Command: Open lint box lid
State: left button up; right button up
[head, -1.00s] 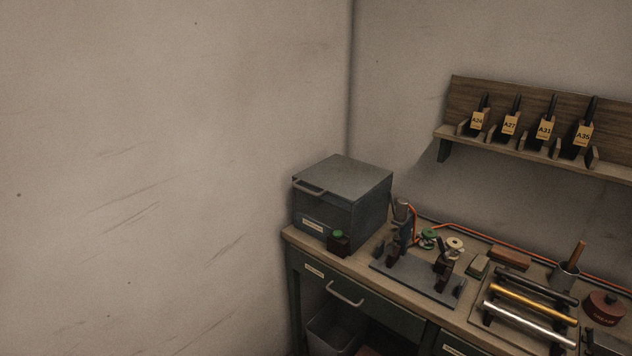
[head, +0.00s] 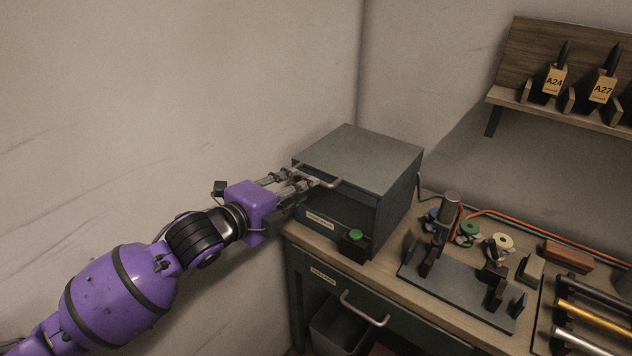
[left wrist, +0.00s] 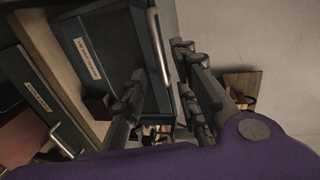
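The lint box is a dark grey metal box (head: 395,195) at the left end of the workbench. Its flat grey lid (head: 360,150) has a pale bar handle (head: 326,183) at the front edge. My left gripper (head: 308,180) reaches in from the left, its fingers at the handle. In the left wrist view, the two fingers (left wrist: 160,95) are spread apart, and the handle (left wrist: 158,45) shows between them, with a gap to each side. Contact cannot be told. The gripper hides part of the box front, and whether the lid is raised is unclear. My right gripper is out of view.
A green button on a dark block (head: 355,238) stands before the box. The wall (head: 150,100) is close on the left. A drawer handle (head: 365,308) projects below the bench top.

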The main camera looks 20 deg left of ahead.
pick_arm(q)
jog(key=x, duration=0.6)
jog(key=shift+w+d, duration=0.25)
jog(key=shift+w, duration=0.05)
grip_shut()
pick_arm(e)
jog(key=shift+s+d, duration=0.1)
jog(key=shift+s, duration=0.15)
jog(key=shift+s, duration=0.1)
